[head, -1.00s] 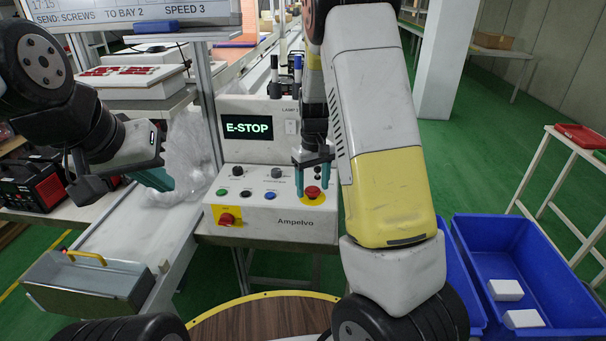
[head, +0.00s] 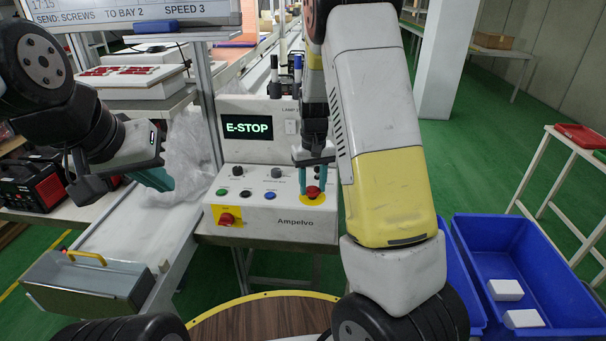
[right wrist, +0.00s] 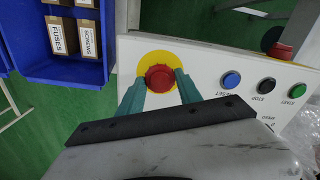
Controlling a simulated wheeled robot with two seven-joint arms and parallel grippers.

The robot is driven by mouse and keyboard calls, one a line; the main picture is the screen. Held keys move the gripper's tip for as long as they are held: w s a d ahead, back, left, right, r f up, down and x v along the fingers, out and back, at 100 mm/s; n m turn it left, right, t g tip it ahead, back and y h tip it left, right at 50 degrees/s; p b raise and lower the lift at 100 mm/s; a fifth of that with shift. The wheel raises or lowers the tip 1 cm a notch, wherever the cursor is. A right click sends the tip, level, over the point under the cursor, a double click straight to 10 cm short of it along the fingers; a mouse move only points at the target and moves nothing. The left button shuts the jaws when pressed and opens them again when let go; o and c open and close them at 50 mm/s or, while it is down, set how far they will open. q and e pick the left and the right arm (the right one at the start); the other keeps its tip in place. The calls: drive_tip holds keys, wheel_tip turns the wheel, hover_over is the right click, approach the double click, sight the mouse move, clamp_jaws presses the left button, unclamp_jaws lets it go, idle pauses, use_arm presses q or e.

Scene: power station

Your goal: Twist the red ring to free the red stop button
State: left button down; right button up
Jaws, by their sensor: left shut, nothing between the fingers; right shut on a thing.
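The red stop button with its ring (head: 313,192) sits on a yellow disc on the sloped top of the white Ampelvo control box (head: 275,228). My right gripper (head: 313,187) points down at it with one finger on each side. In the right wrist view the teal fingers (right wrist: 160,88) are shut on the red ring (right wrist: 160,78). The button and ring overlap there, so I cannot tell how far the ring is turned. My left gripper (head: 160,180) is shut and empty over the conveyor at the left. The panel screen (head: 248,128) reads E-STOP.
Blue, black and green push buttons (head: 270,196) lie left of the stop button. A red rotary switch (head: 227,219) on a yellow plate is on the front face. Blue bins (head: 540,262) stand at the right. Crumpled clear plastic (head: 190,155) lies beside the box.

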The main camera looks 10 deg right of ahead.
drive_tip(key=shift+m, duration=2.2)
drive_tip(key=o, duration=1.4)
drive_tip(key=shift+r, duration=3.9)
